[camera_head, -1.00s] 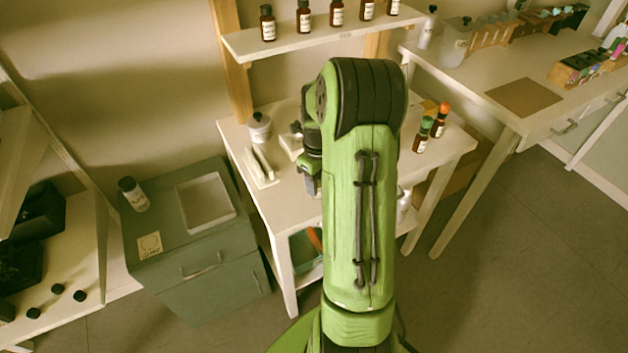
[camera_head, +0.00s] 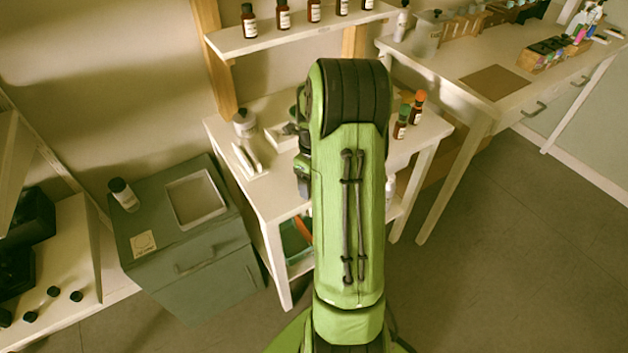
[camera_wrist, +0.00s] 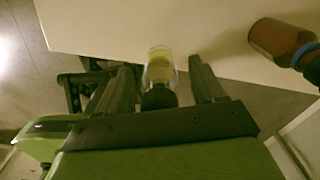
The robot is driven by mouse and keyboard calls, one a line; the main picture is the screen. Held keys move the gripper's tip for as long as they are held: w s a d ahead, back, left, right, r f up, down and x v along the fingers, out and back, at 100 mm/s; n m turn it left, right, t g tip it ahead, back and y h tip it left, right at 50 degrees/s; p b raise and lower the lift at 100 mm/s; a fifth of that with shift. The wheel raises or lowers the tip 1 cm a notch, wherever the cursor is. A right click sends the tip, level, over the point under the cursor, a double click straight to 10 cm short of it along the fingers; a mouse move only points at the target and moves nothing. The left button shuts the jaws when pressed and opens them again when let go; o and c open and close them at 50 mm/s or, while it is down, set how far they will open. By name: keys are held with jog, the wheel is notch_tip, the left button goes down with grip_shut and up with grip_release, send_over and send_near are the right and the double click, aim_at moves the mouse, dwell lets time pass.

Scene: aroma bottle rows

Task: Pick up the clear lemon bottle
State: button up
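In the wrist view, a clear bottle (camera_wrist: 160,66) with yellow in it and a black cap (camera_wrist: 158,97) stands by the white table edge. My gripper (camera_wrist: 160,82) is open, with one dark finger on each side of this bottle. Gaps show between the fingers and the bottle, so neither seems to touch it. In the head view my green arm hides the bottle and the fingers. I cannot read the label to confirm lemon.
A shelf (camera_head: 300,37) with several brown bottles hangs behind. A grey cabinet (camera_head: 150,215) stands left.

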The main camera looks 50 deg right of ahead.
jog(key=shift+r, duration=0.1)
notch_tip(320, 180, up, 16)
jog(key=p, duration=0.4)
jog(key=shift+f+p, duration=0.2)
jog(key=shift+p, duration=0.2)
